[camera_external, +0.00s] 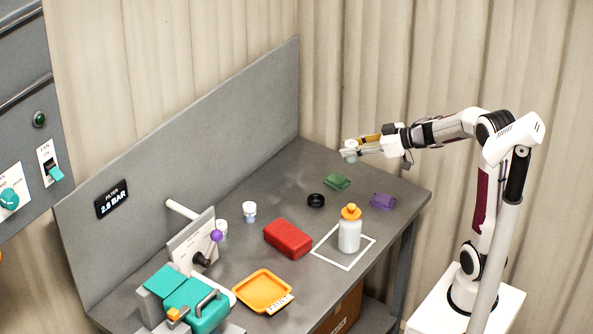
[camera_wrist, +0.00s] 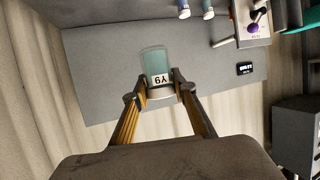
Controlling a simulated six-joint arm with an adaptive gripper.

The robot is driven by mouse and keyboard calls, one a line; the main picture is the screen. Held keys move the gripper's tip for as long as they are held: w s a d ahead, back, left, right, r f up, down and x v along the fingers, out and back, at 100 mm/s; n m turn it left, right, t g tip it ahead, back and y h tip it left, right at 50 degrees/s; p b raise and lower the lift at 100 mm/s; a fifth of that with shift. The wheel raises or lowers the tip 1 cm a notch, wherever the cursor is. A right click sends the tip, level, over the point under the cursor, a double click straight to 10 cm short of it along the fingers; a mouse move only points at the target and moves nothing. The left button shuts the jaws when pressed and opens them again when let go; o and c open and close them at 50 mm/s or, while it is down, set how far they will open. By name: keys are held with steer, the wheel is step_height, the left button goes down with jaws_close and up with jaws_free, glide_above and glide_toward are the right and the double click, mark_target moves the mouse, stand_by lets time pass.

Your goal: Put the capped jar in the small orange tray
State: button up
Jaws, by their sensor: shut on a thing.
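My gripper (camera_external: 362,146) is shut on a capped jar (camera_external: 350,152), high above the far end of the bench. In the wrist view the jar (camera_wrist: 154,60) is pale teal and see-through, with a white label near its lid. The fingers (camera_wrist: 160,90) hold it at the white lid end, and its body points away from the palm. The small orange tray (camera_external: 262,291) lies near the front of the bench, with a white label tag on its edge. It looks empty and is far from my gripper.
A red box (camera_external: 288,238), an orange-capped white bottle (camera_external: 349,235) inside a white outline, a black ring (camera_external: 316,201), a green block (camera_external: 337,181) and a purple block (camera_external: 382,201) stand about. Small white-capped jars (camera_external: 250,211) and a teal machine (camera_external: 208,306) stand left. A grey back wall (camera_external: 200,150) rises behind.

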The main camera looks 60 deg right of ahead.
steer(key=w+a+n+g+y, duration=0.15)
steer(key=w+a, duration=0.25)
steer(key=a, duration=0.7)
steer(key=n+g+y, duration=0.4)
steer(key=n+y, duration=0.2)
glide_above(266, 296)
step_height(266, 296, down, 11)
steer(key=shift+f, duration=0.15)
steer(key=shift+f, duration=3.1)
steer(key=shift+f+h, duration=0.15)
steer(key=shift+h, duration=0.1)
steer(key=shift+f, duration=1.75)
